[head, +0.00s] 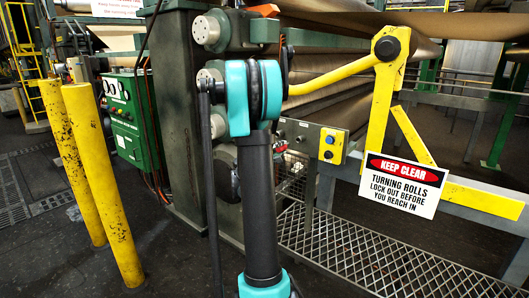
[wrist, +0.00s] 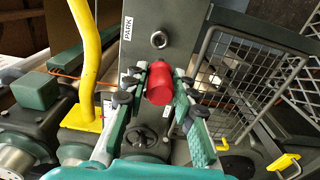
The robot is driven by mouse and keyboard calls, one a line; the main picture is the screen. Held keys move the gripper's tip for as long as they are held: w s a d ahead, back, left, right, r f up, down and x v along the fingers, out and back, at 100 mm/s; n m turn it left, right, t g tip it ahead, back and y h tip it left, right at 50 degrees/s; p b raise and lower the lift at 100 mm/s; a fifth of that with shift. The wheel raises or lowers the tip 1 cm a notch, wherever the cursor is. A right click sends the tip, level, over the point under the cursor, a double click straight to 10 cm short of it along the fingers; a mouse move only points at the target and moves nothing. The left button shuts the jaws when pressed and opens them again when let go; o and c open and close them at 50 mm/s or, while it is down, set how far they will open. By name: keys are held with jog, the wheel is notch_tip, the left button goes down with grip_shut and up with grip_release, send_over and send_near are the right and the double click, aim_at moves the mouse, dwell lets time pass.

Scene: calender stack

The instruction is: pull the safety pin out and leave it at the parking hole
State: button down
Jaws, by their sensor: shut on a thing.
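In the wrist view, my gripper (wrist: 158,82) is shut on the red cylindrical handle of the safety pin (wrist: 159,84), one finger on each side. The pin's shank is hidden, so I cannot tell whether it sits in a hole. The parking hole (wrist: 158,40) is a round metal-rimmed bore in the dark green post, just above the red handle in the picture. A white PARK label (wrist: 127,28) is beside it.
In the wrist view, a yellow bent bar (wrist: 88,60) rises at the left and a wire mesh guard (wrist: 235,80) stands at the right. An orange cord (wrist: 60,75) runs left of the gripper. The head view shows a yellow lever (head: 335,73) and a KEEP CLEAR sign (head: 403,185).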

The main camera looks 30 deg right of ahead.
jog(key=shift+s+d+r+g, duration=0.15)
jog(key=shift+s+d+g, duration=0.2)
jog(key=shift+s, duration=0.3)
jog(key=shift+d, duration=0.1)
jog(key=shift+x, duration=1.95)
jog(key=c, duration=1.9)
grip_release()
grip_shut()
